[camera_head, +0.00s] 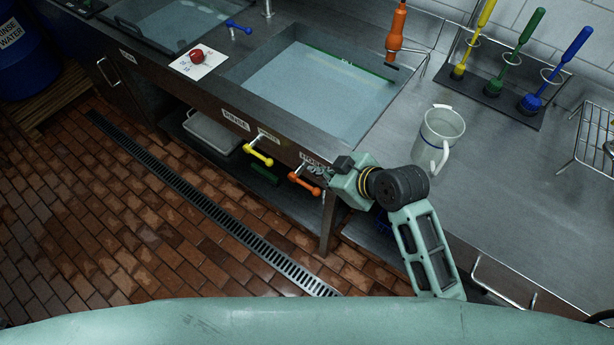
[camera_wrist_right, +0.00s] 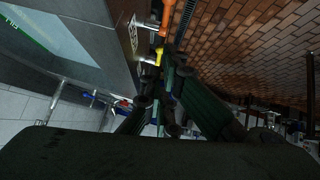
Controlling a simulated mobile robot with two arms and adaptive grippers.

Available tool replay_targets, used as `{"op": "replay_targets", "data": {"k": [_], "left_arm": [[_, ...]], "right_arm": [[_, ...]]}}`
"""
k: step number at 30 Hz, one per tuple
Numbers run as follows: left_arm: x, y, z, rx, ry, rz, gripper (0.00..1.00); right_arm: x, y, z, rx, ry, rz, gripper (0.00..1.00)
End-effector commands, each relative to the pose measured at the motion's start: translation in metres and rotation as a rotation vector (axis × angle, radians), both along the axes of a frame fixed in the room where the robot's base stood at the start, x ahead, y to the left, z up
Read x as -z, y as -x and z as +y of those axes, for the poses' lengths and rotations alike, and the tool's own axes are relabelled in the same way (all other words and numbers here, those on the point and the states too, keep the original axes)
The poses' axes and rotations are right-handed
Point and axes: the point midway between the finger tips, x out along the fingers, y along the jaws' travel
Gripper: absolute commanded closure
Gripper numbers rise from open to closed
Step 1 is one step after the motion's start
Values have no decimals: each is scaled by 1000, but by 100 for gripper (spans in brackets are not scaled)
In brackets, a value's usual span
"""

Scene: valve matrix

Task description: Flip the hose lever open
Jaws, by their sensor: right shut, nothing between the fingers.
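The orange lever (camera_head: 304,184) sits on the front of the sink counter, below a label (camera_head: 313,163) partly covered by my right gripper. It also shows at the top of the right wrist view (camera_wrist_right: 168,16). My right gripper (camera_head: 319,171) is at the counter front, just above and right of the orange lever. In the right wrist view its dark fingers (camera_wrist_right: 172,78) are shut and empty, pointing towards the levers. I cannot tell whether they touch the orange lever. My left gripper is in neither view.
A yellow lever (camera_head: 257,154) sits left of the orange one, and a blue lever (camera_head: 238,27) is farther off. A white jug (camera_head: 440,138) stands on the counter (camera_head: 500,185) near my right arm. A floor drain (camera_head: 205,205) crosses the tiles.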

Motion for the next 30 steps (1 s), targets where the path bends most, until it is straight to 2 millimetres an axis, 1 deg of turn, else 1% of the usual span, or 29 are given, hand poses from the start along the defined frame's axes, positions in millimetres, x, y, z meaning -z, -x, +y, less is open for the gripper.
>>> {"op": "replay_targets", "data": {"k": [5, 12, 17, 18, 21, 25, 30], "left_arm": [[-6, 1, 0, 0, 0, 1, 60], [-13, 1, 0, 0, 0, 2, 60], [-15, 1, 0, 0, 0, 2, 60], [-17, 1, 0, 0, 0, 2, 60], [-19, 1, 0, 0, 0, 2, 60], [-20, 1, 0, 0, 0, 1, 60], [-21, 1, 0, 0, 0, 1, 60]], "right_arm": [[17, -14, 13, 2, -2, 4, 100], [48, -37, 37, -1, -2, 5, 100], [67, -51, 49, 0, 0, 4, 100], [75, -51, 46, 1, 0, 6, 100], [89, -53, 44, 2, 0, 4, 100], [99, -56, 43, 1, 0, 1, 100], [105, -56, 42, 2, 1, 0, 100]]}}
